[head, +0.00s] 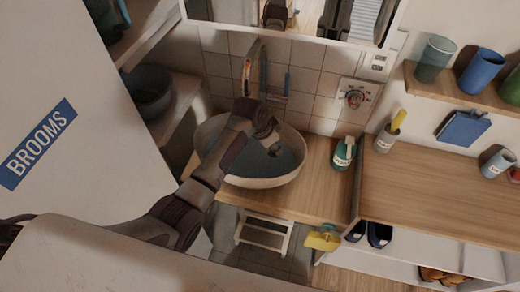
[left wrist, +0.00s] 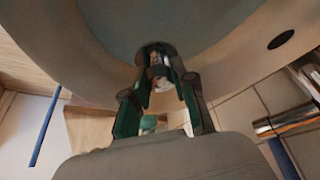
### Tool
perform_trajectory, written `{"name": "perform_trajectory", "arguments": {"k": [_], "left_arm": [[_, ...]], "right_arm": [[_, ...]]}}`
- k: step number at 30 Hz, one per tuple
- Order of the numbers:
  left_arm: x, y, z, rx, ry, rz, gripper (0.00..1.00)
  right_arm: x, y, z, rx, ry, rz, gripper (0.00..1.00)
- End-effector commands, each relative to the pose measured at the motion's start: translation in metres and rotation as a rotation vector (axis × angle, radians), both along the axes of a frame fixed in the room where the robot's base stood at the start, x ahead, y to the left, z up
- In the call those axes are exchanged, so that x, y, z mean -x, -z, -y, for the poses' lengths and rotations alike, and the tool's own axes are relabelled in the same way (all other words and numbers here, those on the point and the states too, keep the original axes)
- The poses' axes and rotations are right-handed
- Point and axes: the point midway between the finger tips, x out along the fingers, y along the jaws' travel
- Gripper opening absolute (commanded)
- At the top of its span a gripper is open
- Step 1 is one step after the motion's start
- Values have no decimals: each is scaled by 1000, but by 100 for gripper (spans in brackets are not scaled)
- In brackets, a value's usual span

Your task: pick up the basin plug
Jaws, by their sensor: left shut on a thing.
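The white round basin (head: 262,183) stands on the wooden counter with grey-blue inside. My left arm reaches over it, and my left gripper (head: 268,138) points down above its inside. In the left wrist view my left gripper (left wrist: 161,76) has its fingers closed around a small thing. A dark round piece, seemingly the basin plug (left wrist: 155,51), shows at the fingertips, in front of the basin's inner surface (left wrist: 215,45). The plug is mostly hidden by the fingers, and in the head view I cannot make it out. My right gripper is in neither view.
A tap (head: 262,72) rises behind the basin. A green soap bottle (head: 343,153) stands right of it on the counter (head: 318,185). A white stool (head: 263,232) is below. A tall white panel marked BROOMS (head: 75,110) closes off the left.

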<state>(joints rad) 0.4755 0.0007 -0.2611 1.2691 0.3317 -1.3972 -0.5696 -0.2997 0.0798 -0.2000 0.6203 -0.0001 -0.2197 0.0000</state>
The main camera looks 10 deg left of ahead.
Motion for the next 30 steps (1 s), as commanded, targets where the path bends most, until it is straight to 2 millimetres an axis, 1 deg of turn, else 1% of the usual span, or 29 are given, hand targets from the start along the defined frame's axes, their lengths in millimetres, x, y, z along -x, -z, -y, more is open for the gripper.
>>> {"name": "perform_trajectory", "arguments": {"k": [1, 6, 13, 17, 27, 30], "left_arm": [[0, -4, 8, 1, 1, 3, 0], [1, -14, 24, 0, 1, 2, 0], [2, -24, 33, 0, 0, 1, 0], [2, -33, 33, 0, 0, 1, 0], [2, -63, 33, -1, 0, 1, 0], [2, -67, 33, -1, 0, 1, 0]], "right_arm": [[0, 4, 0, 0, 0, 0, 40], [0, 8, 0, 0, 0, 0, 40], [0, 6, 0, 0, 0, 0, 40], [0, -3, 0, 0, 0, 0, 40], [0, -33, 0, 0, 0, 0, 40], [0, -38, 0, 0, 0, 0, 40]]}}
